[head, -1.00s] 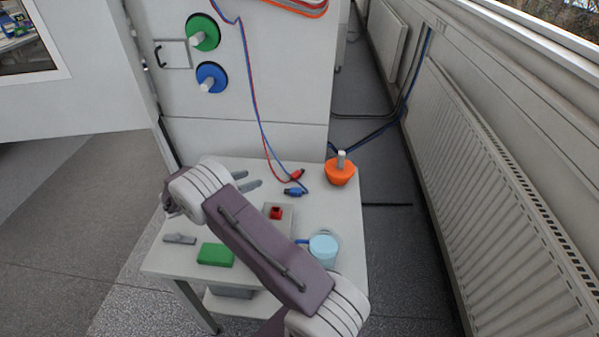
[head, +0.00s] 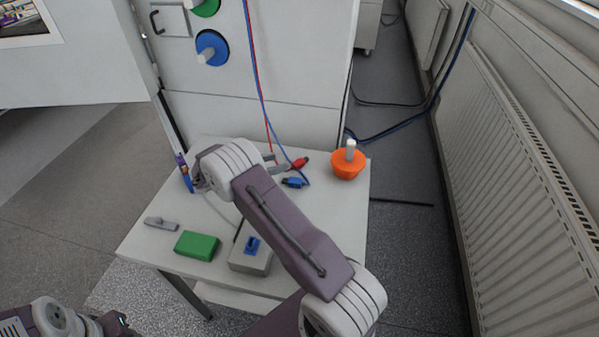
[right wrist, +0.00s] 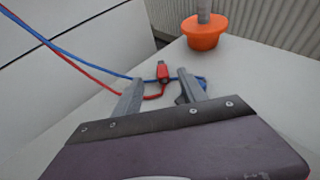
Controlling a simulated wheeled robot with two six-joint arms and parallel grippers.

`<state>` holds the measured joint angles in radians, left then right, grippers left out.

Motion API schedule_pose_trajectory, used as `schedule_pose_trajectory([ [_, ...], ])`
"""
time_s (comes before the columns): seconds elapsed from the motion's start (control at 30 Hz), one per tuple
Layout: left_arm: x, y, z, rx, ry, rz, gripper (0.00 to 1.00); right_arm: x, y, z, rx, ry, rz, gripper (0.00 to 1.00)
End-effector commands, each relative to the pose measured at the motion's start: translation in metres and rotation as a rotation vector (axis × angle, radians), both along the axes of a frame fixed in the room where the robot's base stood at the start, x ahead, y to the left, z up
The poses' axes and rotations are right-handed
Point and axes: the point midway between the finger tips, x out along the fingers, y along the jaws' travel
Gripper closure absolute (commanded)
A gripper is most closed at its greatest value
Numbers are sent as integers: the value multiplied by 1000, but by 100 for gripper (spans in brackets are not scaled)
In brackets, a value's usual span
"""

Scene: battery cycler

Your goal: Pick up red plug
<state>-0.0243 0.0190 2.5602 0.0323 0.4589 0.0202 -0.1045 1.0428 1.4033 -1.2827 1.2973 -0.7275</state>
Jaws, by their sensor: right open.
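The red plug (head: 299,163) lies on the white table near the cabinet, with a red cable. The blue plug (head: 293,182) lies just in front of it. My right gripper (head: 277,163) is open, just left of the red plug in the head view, with the arm hiding part of it. In the right wrist view the red plug (right wrist: 163,70) shows between the two fingertips of my right gripper (right wrist: 160,77), not clasped. The blue plug is partly hidden behind the right finger there. My left gripper (head: 115,323) is only partly in view at the bottom left.
An orange round piece with a grey peg (head: 347,165) stands right of the plugs. A grey box with a blue part (head: 250,259), a green block (head: 197,245) and a small grey piece (head: 161,223) lie nearer the front. The cabinet (head: 250,120) stands behind the table (head: 143,240).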

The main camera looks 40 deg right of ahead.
Motion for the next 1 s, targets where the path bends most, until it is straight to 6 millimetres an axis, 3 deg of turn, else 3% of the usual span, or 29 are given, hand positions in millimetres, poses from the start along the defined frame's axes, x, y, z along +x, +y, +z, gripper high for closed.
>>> schedule_pose_trajectory([
  [0.03,0,0,-19,0,0,0,58,0,0,-19,0,0,-1,51],
  [0.13,0,0,-30,0,0,0,58,0,0,-30,0,0,-1,51],
  [0.37,0,0,-28,0,0,0,58,0,-3,-29,0,0,-1,51],
  [0.6,0,0,-28,0,0,0,58,1,-33,-42,1,0,-3,51],
  [0.77,0,0,-28,0,0,0,58,2,-42,-46,0,0,-2,51],
  [1.0,0,0,-29,0,0,0,58,5,-79,-63,0,0,-2,51],
])
